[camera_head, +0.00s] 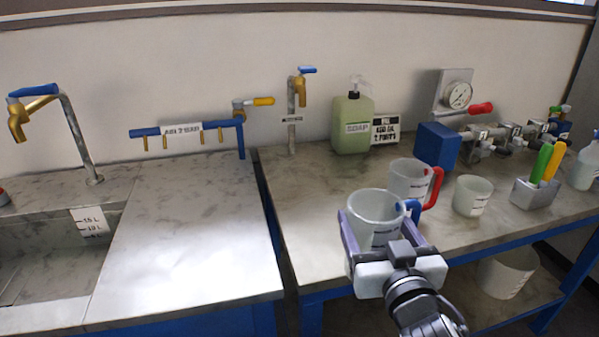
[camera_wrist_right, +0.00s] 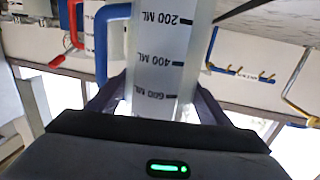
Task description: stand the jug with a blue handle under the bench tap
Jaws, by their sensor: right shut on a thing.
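The clear jug with a blue handle (camera_head: 376,212) is between the jaws of my right gripper (camera_head: 378,250), over the front of the right bench. It looks upright, with its blue handle on the right. In the right wrist view the jug (camera_wrist_right: 162,70) shows black volume marks, and the blue handle (camera_wrist_right: 101,45) is at its left. Whether its base touches the bench is hidden. The bench tap (camera_head: 301,92), brass with a blue lever on a grey pipe, stands at the back left of the right bench. My left gripper is not in view.
A jug with a red handle (camera_head: 409,178) stands just behind the held jug, with a beaker (camera_head: 472,196) to its right. A green soap bottle (camera_head: 352,125) stands right of the tap. The bench's left part (camera_head: 305,195) is clear. A sink tap (camera_head: 72,130) is far left.

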